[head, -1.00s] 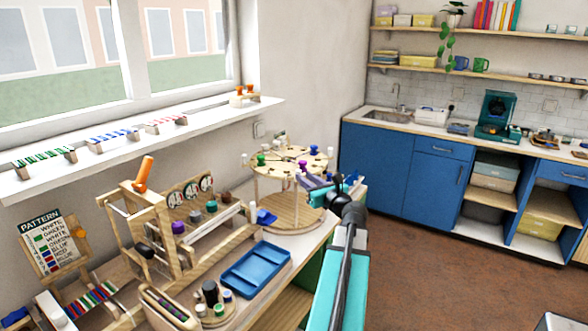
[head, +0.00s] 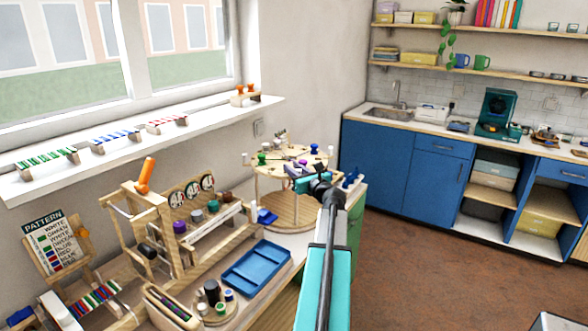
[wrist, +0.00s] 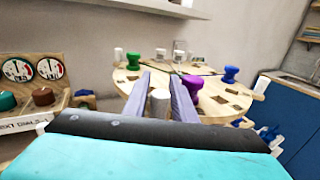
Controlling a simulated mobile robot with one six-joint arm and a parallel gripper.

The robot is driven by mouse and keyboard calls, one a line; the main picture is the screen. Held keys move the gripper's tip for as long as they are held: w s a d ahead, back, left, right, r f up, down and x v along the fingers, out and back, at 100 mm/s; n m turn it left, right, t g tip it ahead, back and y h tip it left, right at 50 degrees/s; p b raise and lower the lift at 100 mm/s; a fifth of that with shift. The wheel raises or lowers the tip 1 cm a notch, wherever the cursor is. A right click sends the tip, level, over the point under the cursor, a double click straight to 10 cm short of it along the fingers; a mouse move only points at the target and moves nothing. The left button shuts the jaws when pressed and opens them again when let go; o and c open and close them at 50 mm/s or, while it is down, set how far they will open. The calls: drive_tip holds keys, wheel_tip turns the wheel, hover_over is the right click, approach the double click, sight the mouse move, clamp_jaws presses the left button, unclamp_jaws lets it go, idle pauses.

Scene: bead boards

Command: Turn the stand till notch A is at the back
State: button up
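The stand is a round wooden turntable (head: 268,172) on a round base, at the far end of the bench. Its top also shows in the wrist view (wrist: 215,108), with dark slots, a green knob (wrist: 133,59), a purple knob (wrist: 193,84) and a blue-purple knob (wrist: 230,74) on it. No letter A is readable, so I cannot tell where notch A is. My gripper (wrist: 160,82) reaches over the stand's near side, its two fingers apart. A white peg (wrist: 160,102) stands between them; I see no clear grip on it.
A blue tray (head: 256,268) lies on the bench before the stand. A wooden rack with dials (head: 190,192) stands left, below the windowsill (head: 110,155). Several blue pegs (head: 352,180) stand just right of the stand. Open floor lies to the right.

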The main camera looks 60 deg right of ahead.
clamp_jaws()
drive_tip(key=shift+w, duration=0.1)
idle(0.4)
drive_tip(key=shift+s+d, duration=0.15)
drive_tip(key=shift+s, duration=0.1)
